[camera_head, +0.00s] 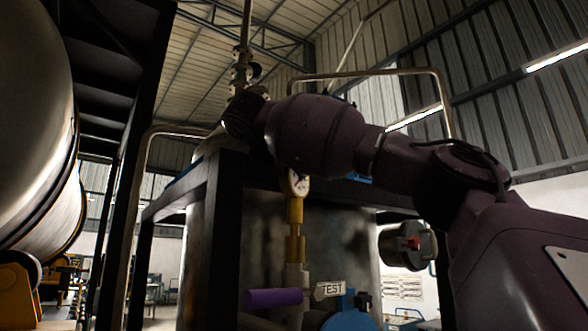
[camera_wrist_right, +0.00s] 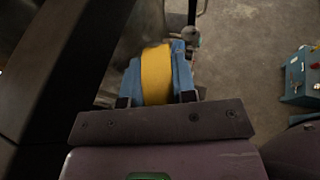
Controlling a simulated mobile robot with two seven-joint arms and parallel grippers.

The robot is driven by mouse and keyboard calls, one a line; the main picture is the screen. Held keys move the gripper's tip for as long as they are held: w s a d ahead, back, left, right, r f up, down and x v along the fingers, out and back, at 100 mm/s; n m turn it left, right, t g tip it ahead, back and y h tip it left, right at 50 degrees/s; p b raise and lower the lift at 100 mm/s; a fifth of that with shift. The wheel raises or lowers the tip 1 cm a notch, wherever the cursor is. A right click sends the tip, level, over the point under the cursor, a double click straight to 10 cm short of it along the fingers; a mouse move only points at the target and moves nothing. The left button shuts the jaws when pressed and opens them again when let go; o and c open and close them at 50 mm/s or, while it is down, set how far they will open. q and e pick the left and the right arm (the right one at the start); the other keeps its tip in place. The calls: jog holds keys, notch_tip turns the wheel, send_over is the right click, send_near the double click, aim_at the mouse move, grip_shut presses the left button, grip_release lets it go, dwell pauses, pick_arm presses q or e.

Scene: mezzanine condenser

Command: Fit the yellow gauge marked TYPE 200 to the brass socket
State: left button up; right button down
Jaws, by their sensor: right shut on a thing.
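My right gripper (camera_wrist_right: 157,88) is shut on a yellow rounded body (camera_wrist_right: 156,75), which sits between its blue fingers in the right wrist view. I cannot read any marking on it. In the head view my right arm crosses from the right and hides the gripper. Below that arm a gauge with a pale dial (camera_head: 298,183) shows, its top partly hidden; I cannot tell whether it is the held body. A yellow-brass stem (camera_head: 295,212) runs down from it to a brass fitting (camera_head: 294,248). Whether they are joined is unclear. My left gripper is not in view.
A purple handle (camera_head: 272,298), a TEST tag (camera_head: 329,290) and a blue part (camera_head: 347,319) crowd the pipe below the brass fitting. A dark frame post (camera_head: 222,230) stands left of it. A large metal cylinder (camera_head: 38,130) fills the far left. A blue box (camera_wrist_right: 299,76) stands on the floor.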

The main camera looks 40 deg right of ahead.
jog(key=shift+f, duration=0.3)
jog(key=shift+f+b, duration=0.75)
jog(key=c, duration=0.8)
grip_release()
jog(key=shift+c, duration=0.2)
jog(key=shift+a, duration=0.1)
jog(key=shift+s+a+r, duration=0.1)
jog(key=shift+a, duration=0.2)
jog(key=v, duration=1)
